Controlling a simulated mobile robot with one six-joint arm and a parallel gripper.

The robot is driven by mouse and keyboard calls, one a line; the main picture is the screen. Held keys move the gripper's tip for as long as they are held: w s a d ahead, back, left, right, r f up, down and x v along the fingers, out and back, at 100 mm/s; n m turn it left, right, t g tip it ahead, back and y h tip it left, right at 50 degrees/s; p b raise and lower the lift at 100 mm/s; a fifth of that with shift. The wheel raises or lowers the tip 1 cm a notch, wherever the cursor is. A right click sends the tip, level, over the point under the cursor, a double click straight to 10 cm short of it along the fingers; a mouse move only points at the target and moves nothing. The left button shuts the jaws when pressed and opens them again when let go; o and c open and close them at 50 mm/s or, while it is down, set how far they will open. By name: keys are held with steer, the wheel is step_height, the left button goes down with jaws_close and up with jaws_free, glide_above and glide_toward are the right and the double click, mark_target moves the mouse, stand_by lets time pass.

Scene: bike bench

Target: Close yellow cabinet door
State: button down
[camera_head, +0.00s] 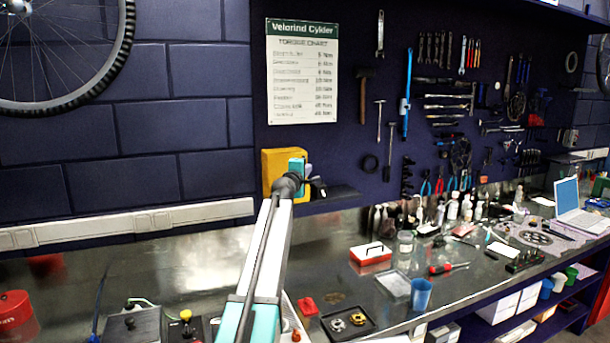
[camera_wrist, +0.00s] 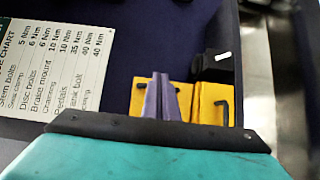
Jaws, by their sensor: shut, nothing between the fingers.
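The yellow cabinet (camera_head: 269,168) hangs on the dark wall below the torque chart, partly covered by my arm. In the wrist view the cabinet (camera_wrist: 206,101) shows beyond my gripper as yellow surfaces with a dark seam and a black handle-like bar on the right part. I cannot tell how far its door stands open. My gripper (camera_wrist: 162,78) is shut and empty, its purple-grey fingers pointing at the cabinet and overlapping its left part. Whether they touch it cannot be told.
The torque chart (camera_head: 302,71) is above the cabinet. A dark shelf (camera_head: 335,196) juts out at its lower right. Tools hang on the wall to the right. The metal bench below holds a red box (camera_head: 370,256), a blue cup (camera_head: 421,294) and a black tray (camera_head: 348,322).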

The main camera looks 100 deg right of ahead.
steer(key=shift+x, duration=1.1)
steer(key=shift+w+r, duration=0.1)
steer(key=shift+w, duration=0.05)
steer(key=shift+a, duration=0.1)
steer(key=a+b, duration=0.1)
steer(key=a, duration=1.2)
steer(key=shift+s+a, duration=0.4)
steer(key=shift+r, duration=0.1)
